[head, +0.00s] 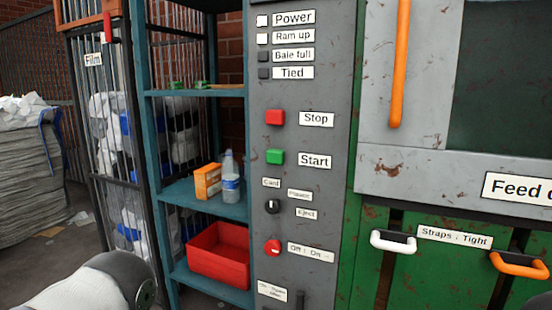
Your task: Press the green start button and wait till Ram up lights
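The green start button (275,157) sits on the grey control panel (330,130), left of its "Start" label, with nothing touching it. I cannot tell whether it is pressed in. Above, the Ram up lamp (263,38) is white and looks lit, like the Power lamp (262,20). The Bale full lamp (264,56) and Tied lamp (264,73) are dark. The red stop button (275,117) is just above the start button. Part of my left arm shows at the lower left; its gripper is not seen. My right gripper is not seen either.
A black eject knob (271,206) and red off/on switch (273,247) are lower on the panel. A teal shelf (205,93) holds a bottle (230,180), an orange box (207,181) and a red bin (218,268). Orange (399,60) and white (393,242) handles are right.

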